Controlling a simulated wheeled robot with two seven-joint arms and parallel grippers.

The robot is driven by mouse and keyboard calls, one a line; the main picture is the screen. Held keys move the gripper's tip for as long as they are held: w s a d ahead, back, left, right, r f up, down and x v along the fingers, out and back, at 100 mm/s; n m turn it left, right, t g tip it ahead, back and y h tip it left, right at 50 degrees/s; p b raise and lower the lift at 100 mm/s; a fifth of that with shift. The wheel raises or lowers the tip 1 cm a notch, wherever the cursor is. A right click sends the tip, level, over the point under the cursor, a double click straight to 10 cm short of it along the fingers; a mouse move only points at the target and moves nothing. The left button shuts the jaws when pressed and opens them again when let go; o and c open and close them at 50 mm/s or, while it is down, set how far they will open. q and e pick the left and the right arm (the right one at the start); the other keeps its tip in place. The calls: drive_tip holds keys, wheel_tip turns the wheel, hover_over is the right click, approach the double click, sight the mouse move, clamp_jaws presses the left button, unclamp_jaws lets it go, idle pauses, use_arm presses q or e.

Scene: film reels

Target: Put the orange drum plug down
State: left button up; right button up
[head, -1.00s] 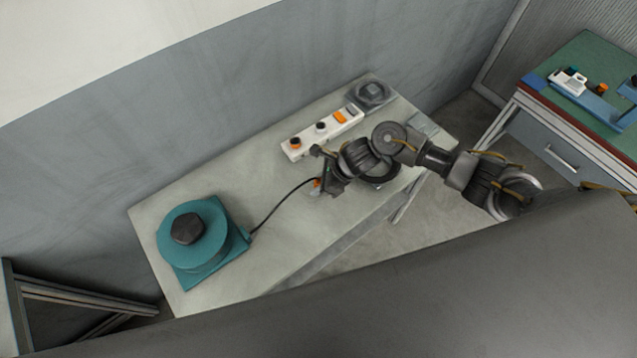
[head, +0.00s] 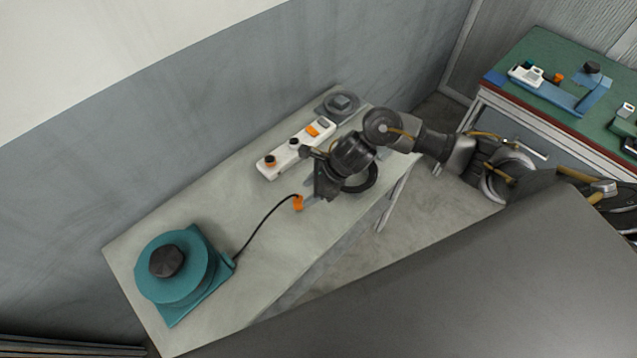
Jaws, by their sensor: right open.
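The orange drum plug (head: 298,203) lies on the grey table (head: 262,213), at the end of a black cable (head: 262,224). The cable runs to the teal drum (head: 175,268) with a black knob at the table's left end. My right gripper (head: 309,178) is open, just above and to the right of the plug, and appears apart from it. My arm hides part of the table behind it. My left gripper is not in view.
A white power strip (head: 291,152) with orange and black parts lies behind my right gripper. A dark grey square device (head: 340,103) sits at the table's far end. A green-topped bench (head: 562,58) with small items stands at the right.

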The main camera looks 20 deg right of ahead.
drive_tip(key=v, duration=0.5)
drive_tip(key=shift+r+b, duration=0.1)
drive_tip(key=shift+b, duration=0.2)
